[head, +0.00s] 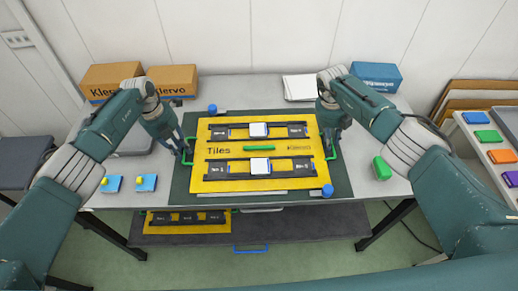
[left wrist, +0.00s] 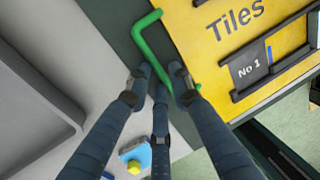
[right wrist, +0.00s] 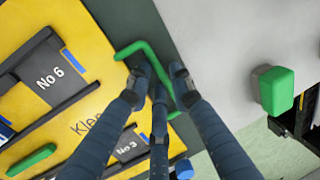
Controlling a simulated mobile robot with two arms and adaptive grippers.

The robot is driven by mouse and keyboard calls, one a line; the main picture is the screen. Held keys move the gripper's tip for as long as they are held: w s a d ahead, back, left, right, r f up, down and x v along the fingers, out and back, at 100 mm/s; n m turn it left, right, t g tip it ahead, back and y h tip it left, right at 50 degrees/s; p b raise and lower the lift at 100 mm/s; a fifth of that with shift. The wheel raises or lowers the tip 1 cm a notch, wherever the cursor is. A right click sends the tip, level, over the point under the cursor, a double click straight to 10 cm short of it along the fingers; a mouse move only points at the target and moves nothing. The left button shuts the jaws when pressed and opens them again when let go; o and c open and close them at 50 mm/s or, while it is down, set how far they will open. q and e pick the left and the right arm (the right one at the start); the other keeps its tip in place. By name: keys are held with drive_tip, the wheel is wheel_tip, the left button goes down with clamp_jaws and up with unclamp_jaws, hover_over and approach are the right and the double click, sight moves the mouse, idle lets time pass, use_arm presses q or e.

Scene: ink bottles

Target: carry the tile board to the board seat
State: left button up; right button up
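The tile board (head: 232,164) is a yellow panel marked "Tiles", with dark slotted strips and two white-topped blocks. It lies over a dark green mat (head: 342,181); I cannot tell whether it touches it. My left gripper (head: 186,155) is shut on the board's left green handle (left wrist: 138,36). My right gripper (head: 330,148) is shut on the right green handle (right wrist: 124,51). The fingers partly hide both handles. Blue round knobs stand at the mat's back left (head: 212,108) and front right (head: 327,190). I cannot tell which thing is the board seat.
Another yellow slotted panel (head: 187,228) lies on a dark lower shelf (head: 290,228). Cardboard boxes (head: 172,79), a blue box (head: 376,74) and white paper (head: 299,87) stand behind.

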use_arm(q)
drive_tip(key=shift+s, duration=0.1)
drive_tip(key=shift+c, duration=0.3)
use_arm(e)
drive_tip(key=shift+s, duration=0.15)
drive_tip(key=shift+c, duration=0.3)
use_arm(q)
clamp_jaws()
use_arm(e)
clamp_jaws()
use_arm(q)
drive_tip(key=shift+r, duration=0.1)
use_arm(e)
drive_tip(key=shift+r, duration=0.15)
